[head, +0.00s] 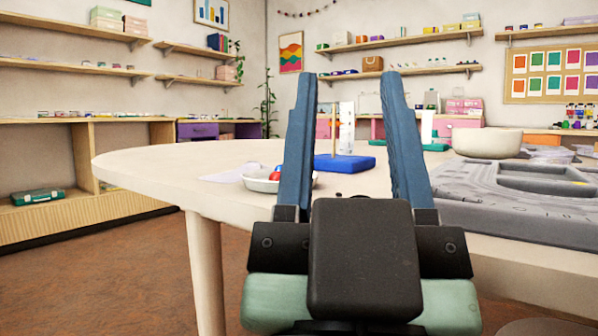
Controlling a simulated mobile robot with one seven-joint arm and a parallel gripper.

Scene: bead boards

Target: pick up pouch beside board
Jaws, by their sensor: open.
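My gripper (348,80) is open, with its two blue fingers upright and spread apart and nothing held between them. It stands in front of the round pale table (140,165). A grey bead board (470,208) with sunken channels lies on the table to the right of my gripper. I cannot make out a pouch for certain. A flat pale lilac item (230,173) lies on the table left of my gripper, but I cannot tell what it is. My gripper hides part of the tabletop.
A white dish (256,184) with red and blue pieces sits partly behind my left finger. A blue base (345,164) with a wooden post stands between the fingers, farther back. A cream bowl (487,143) stands behind the board.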

